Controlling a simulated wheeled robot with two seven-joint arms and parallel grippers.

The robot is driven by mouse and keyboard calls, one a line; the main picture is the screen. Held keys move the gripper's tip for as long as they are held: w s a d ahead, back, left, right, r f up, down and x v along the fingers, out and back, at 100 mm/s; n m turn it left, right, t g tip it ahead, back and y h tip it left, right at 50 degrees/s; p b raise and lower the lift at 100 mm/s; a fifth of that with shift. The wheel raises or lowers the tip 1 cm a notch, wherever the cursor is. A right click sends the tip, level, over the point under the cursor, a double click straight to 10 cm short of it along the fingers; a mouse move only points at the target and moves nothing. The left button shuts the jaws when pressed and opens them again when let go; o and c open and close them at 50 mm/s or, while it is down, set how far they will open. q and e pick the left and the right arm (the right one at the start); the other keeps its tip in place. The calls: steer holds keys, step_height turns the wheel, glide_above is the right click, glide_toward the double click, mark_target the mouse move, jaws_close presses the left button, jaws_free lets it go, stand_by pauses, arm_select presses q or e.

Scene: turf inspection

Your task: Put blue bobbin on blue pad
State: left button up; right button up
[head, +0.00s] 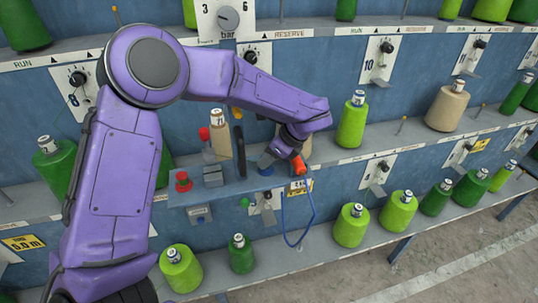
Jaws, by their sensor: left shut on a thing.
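My left arm reaches in from the left and bends down over the small blue shelf (235,186). Its gripper (277,151) is small and dark in this view, and the wrist partly hides it. It is shut on a small blue thing (266,159), which looks like the blue bobbin, low at the right part of the shelf. I cannot tell whether the bobbin touches the shelf. No separate blue pad can be made out; the wrist and bobbin may hide it. My right gripper is not in view.
An orange tool (299,165) with a looping blue cable (311,210) is close right of the gripper. A red button (182,181), a grey box (213,176) and an upright dark post (240,151) stand on the shelf's left part. Several green bobbins line the ledges.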

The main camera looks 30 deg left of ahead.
arm_select(q)
steer(key=shift+f, duration=0.4)
steer(key=o, duration=1)
steer(key=shift+d+r, duration=0.1)
steer(key=shift+r, duration=0.2)
steer(key=shift+b+v, duration=1.35)
steer(key=shift+v, duration=4.5)
steer(key=shift+s, duration=0.1)
